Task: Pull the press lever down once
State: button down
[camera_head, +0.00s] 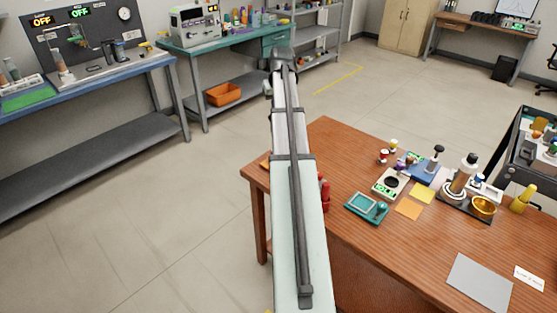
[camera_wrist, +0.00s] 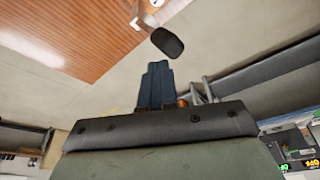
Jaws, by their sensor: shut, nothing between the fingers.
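My gripper (camera_wrist: 157,68) shows in the wrist view as dark blue fingers shut together, with nothing between them. A black rounded handle on a thin metal rod, which looks like the press lever (camera_wrist: 167,43), appears just past the fingertips, slightly to the right. A small gap shows between them in the picture; I cannot tell the true distance. The rod runs up-left in front of the wooden table (camera_wrist: 70,40). In the head view my arm covers the middle of the picture, and neither my fingers nor this lever can be made out there.
The wooden table (camera_head: 400,262) carries a teal tray (camera_head: 366,207), a small scale (camera_head: 389,184), a gold bowl (camera_head: 483,206) and other small items. A red object (camera_head: 324,192) stands close beside my arm. Open floor (camera_head: 130,215) lies to the left.

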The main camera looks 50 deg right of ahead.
aim_at(269, 115)
jog(key=shift+a+f, duration=0.3)
jog(key=shift+a, duration=0.2)
jog(key=shift+a+f, duration=0.25)
jog(key=shift+a, duration=0.35)
jog(key=shift+a+f, duration=0.6)
jog(key=shift+a, duration=0.2)
jog(key=shift+a+f, duration=0.7)
jog(key=shift+a, duration=0.05)
jog(key=shift+f, duration=0.1)
